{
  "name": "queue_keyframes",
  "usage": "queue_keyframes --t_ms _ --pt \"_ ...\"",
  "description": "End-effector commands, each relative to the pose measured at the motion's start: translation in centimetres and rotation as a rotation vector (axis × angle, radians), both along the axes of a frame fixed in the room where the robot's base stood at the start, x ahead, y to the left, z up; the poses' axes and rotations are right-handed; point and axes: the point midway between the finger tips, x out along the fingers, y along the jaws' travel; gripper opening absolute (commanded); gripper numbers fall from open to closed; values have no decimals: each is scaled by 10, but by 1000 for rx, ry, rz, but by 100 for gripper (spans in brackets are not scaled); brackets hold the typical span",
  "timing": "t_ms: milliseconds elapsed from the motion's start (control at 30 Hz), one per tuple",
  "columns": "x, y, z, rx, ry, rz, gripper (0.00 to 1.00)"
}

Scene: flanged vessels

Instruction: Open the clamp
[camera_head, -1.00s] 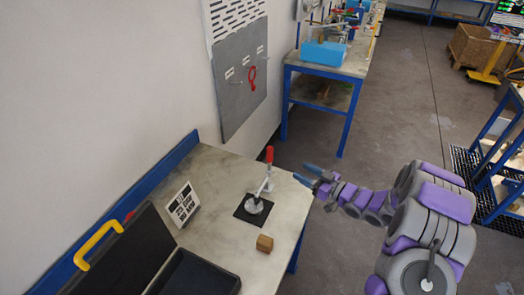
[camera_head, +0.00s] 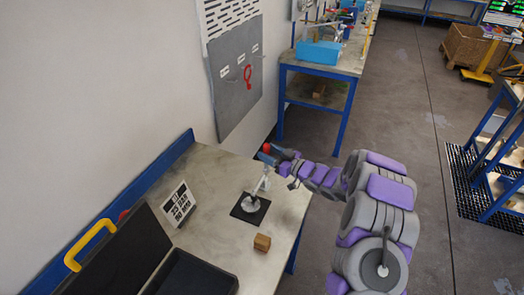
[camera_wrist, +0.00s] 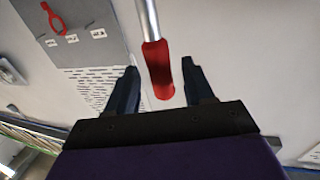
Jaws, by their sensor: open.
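The clamp (camera_head: 252,203) stands on a black square plate on the workbench, with a round metal base and an upright lever. Its red handle (camera_wrist: 158,69) shows in the wrist view, on a metal rod coming from the top. My gripper (camera_head: 266,152) is at the top of the lever in the head view. In the wrist view my gripper (camera_wrist: 160,82) is open, with one dark finger on each side of the red handle. In the head view the gripper mostly hides the handle.
A small wooden block (camera_head: 262,243) lies on the workbench (camera_head: 215,235) in front of the clamp. A printed marker card (camera_head: 179,204) stands to the left. An open black case (camera_head: 115,255) with a yellow handle is at lower left. A grey tool panel (camera_head: 237,80) hangs on the wall.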

Motion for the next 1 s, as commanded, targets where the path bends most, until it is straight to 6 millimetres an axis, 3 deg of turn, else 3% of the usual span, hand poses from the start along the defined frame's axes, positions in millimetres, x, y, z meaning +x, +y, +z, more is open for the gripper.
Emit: queue_keyframes --t_ms 233,667,1000 --pt "18 24 0 1 -3 1 52" --pt "22 29 0 2 -1 0 51" --pt "22 29 0 1 0 0 19"
